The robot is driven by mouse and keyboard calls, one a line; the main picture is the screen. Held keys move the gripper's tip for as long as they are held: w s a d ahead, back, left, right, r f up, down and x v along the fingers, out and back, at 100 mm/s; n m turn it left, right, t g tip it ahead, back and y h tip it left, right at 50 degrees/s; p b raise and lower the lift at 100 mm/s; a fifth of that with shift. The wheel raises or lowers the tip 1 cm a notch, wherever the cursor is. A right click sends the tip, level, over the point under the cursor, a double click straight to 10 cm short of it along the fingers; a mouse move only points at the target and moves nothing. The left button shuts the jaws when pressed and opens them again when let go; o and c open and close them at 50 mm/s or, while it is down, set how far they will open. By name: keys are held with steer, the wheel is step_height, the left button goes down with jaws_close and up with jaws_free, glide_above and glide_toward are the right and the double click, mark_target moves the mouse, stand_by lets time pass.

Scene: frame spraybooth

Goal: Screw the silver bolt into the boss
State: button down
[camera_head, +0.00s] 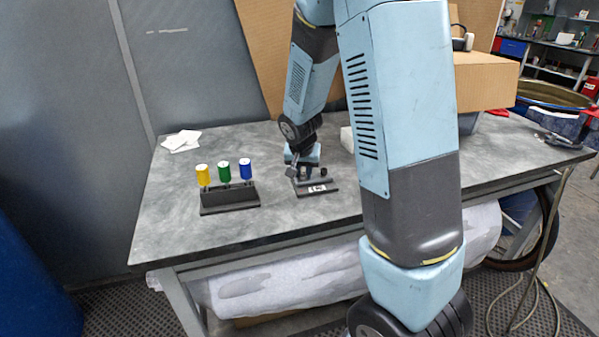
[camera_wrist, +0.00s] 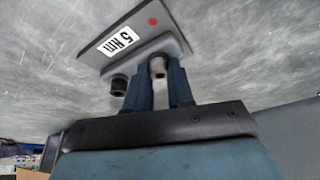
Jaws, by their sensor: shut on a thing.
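A dark grey fixture plate (camera_head: 317,188) with a white label lies near the middle of the bench. In the wrist view the plate (camera_wrist: 145,25) has a red dot and reads "5 Nm". My gripper (camera_head: 295,168) is down at the fixture. Its two blue-grey fingers (camera_wrist: 161,75) are shut on a short metal cylinder, apparently the silver bolt (camera_wrist: 158,67), at the raised block of the plate. A dark round post with a hollow end (camera_wrist: 118,86) stands beside the fingers; I cannot tell whether it is the boss. The bolt's threads and lower end are hidden.
A black stand (camera_head: 230,198) left of the fixture holds a yellow (camera_head: 203,174), a green (camera_head: 224,170) and a blue handled tool (camera_head: 245,169). White papers (camera_head: 181,141) lie at the back left. A cardboard box (camera_head: 485,80) stands at the back right. The bench front is clear.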

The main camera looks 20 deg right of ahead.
steer(key=shift+w+a+m+g+h, duration=0.1)
steer(key=shift+m+g+h, duration=0.2)
steer(key=shift+m, duration=0.8)
steer(key=shift+a+m+g+h, duration=0.15)
steer(key=shift+m+h, duration=0.25)
steer(key=shift+m, duration=0.7)
steer(key=shift+d, duration=0.1)
steer(key=shift+m+g+h, duration=0.3)
steer(key=shift+m+g, duration=0.05)
steer(key=shift+m, duration=0.85)
steer(key=shift+m+g, duration=0.5)
steer(key=shift+m, duration=0.6)
steer(key=shift+w+m+g+h, duration=0.15)
steer(key=shift+m+g+h, duration=0.15)
steer(key=shift+m, duration=0.7)
steer(key=m+g, duration=0.1)
steer(key=m, duration=0.1)
steer(key=shift+m, duration=0.3)
steer(key=shift+f, duration=0.1)
